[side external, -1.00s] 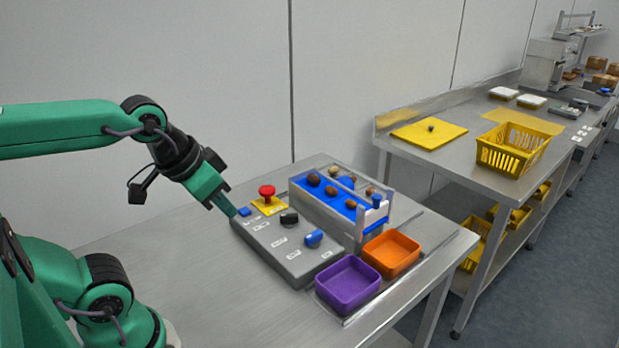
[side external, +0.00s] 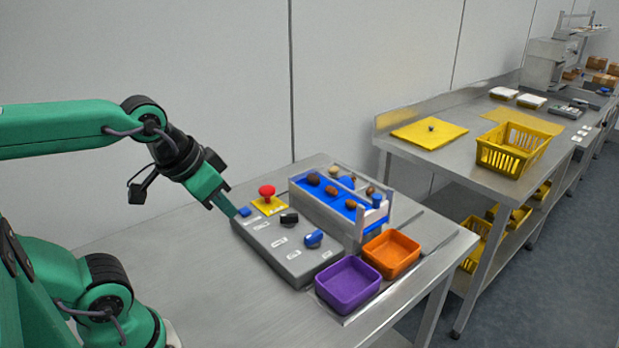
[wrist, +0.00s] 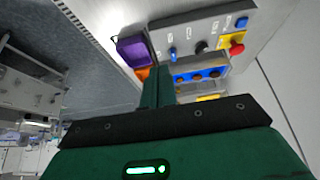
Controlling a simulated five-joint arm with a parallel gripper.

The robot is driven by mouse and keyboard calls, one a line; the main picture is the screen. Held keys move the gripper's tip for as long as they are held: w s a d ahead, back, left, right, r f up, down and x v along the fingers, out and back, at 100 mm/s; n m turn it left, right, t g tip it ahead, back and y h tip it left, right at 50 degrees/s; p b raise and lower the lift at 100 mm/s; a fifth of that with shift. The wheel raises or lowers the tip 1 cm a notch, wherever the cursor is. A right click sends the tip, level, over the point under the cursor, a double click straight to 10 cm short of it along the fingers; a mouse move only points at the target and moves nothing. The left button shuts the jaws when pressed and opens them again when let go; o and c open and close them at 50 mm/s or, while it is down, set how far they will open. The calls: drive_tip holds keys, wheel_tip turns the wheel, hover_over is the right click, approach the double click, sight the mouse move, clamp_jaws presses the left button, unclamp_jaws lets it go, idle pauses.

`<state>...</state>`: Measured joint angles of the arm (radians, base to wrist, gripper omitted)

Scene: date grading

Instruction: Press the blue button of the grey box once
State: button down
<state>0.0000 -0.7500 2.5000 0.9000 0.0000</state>
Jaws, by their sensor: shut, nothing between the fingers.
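The grey box (side external: 284,262) lies on the metal table, with labels on its top. In the wrist view the blue button (wrist: 242,22) shows at the upper right. My gripper (side external: 233,214) is shut and empty, pointing down at a slant. Its tips are right beside the button's left side in the side view; I cannot tell whether they touch it. In the wrist view my gripper (wrist: 158,88) covers part of the scene below the box.
The box also bears a red mushroom button (side external: 267,191) on a yellow plate, a black knob (side external: 289,219) and a blue knob (side external: 313,238). Behind stands a blue conveyor (side external: 322,198) with several dates. A purple tray (side external: 348,304) and an orange tray (side external: 408,238) stand at the right.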

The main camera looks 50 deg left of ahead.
drive_tip(key=shift+w+r, duration=0.1)
idle(0.6)
drive_tip(key=n+g+h, duration=0.4)
drive_tip(key=n+g, duration=0.8)
drive_tip(key=n, duration=0.5)
hover_over(245, 208)
wheel_tip(245, 208, down, 9)
drive_tip(key=shift+f, duration=4.3)
drive_tip(key=shift+d+f, duration=0.1)
drive_tip(key=shift+f, duration=0.05)
